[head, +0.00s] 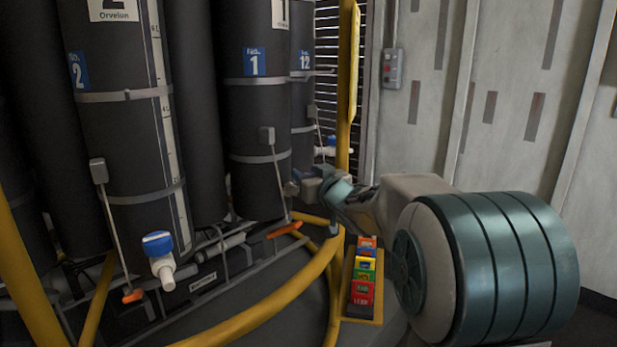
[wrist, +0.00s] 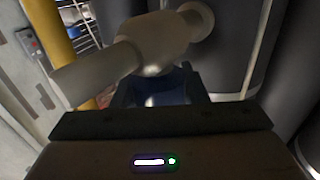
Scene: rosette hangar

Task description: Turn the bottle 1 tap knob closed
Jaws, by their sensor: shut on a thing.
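Bottle 1 (head: 256,110) is a tall dark cylinder with a blue number 1 label, left of centre in the head view. My gripper (head: 297,187) reaches low at its right side, where the tap is largely hidden. In the wrist view the pale tap body (wrist: 155,45) lies across the top, its spout pointing lower left. The blue tap knob (wrist: 160,86) sits between the fingers of my gripper (wrist: 160,97), which is shut on it. The knob's turn position cannot be told from here.
Bottle 2 (head: 112,110) stands to the left, with its own blue-knobbed tap (head: 157,244). Bottle 12 (head: 303,90) stands behind bottle 1. A curved yellow rail (head: 262,310) runs in front. A yellow tray (head: 349,308) of coloured blocks lies below my arm.

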